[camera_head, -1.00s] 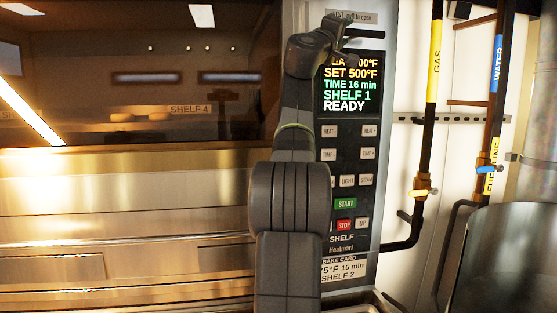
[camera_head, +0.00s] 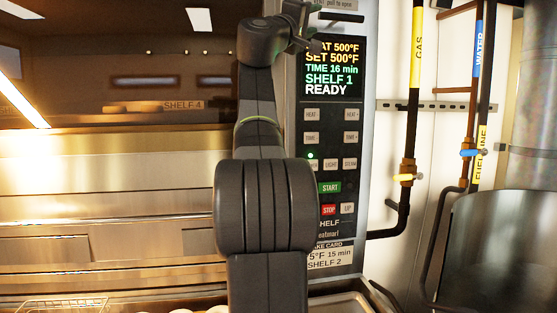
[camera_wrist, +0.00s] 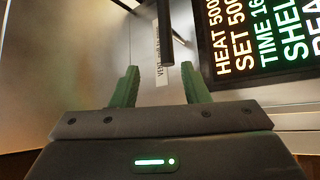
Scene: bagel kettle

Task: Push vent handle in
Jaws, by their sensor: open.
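The vent handle (camera_head: 341,17) is a dark bar sticking out near the top of the oven's control panel, just below a "pull to open" label (camera_head: 337,3). In the wrist view the handle (camera_wrist: 165,32) is a dark bar ahead of my fingers, beside the "VENT" label (camera_wrist: 159,68). My gripper (camera_wrist: 160,86) is open and empty, with two green fingers apart. In the head view my gripper (camera_head: 307,32) is at the panel's upper left edge, left of the handle and slightly lower. I cannot tell how far it stands from the panel.
The display (camera_head: 334,68) reads 500°F and READY, with buttons such as START (camera_head: 330,188) below. The oven window (camera_head: 120,70) is on the left, with bagels on a shelf. Gas (camera_head: 417,60) and water (camera_head: 480,50) pipes and a metal vessel (camera_head: 500,240) stand right.

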